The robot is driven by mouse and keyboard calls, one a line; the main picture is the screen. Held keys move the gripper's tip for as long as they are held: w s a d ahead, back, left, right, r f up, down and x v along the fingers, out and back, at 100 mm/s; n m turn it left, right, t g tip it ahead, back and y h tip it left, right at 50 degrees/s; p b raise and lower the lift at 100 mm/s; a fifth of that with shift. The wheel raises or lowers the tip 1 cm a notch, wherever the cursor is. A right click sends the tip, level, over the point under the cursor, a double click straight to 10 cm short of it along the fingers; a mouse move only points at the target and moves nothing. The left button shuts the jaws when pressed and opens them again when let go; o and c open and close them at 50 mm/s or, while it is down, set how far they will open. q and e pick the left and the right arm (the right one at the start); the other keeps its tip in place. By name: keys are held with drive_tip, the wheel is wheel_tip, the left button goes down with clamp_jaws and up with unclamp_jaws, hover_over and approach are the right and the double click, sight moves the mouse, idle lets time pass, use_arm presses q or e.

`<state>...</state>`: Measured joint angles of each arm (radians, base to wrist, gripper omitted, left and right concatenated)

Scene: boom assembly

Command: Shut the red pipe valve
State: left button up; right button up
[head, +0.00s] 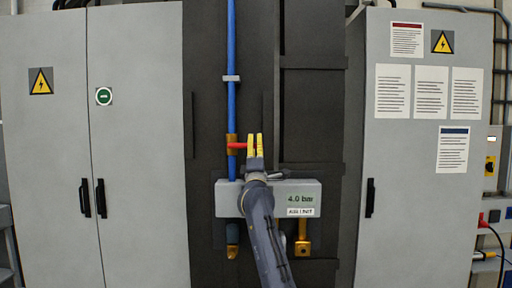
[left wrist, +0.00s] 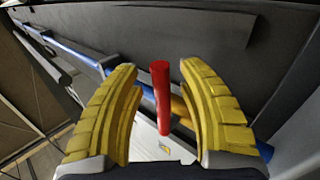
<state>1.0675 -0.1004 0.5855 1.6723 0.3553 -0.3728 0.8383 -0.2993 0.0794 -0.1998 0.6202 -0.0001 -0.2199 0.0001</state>
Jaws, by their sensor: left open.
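The red valve handle (head: 237,145) sticks out sideways from a brass valve body (head: 231,150) on the vertical blue pipe (head: 231,105). My left gripper (head: 254,145) is at the right end of the handle in the head view, its yellow fingers apart. In the left wrist view the red handle (left wrist: 161,95) shows between the two open yellow fingers (left wrist: 158,105), with a gap on each side. The brass body (left wrist: 180,106) is partly hidden behind the handle and the right finger. My right gripper is in neither view.
A grey box with a 4.0 bar display (head: 300,198) sits just below the valve, partly behind my left arm. Grey cabinets stand at left (head: 135,150) and right (head: 415,225). The dark panel (head: 310,120) right of the gripper has raised ribs.

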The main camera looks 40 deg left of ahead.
use_arm(q)
drive_tip(key=shift+f, duration=0.1)
drive_tip(key=v, duration=1.2)
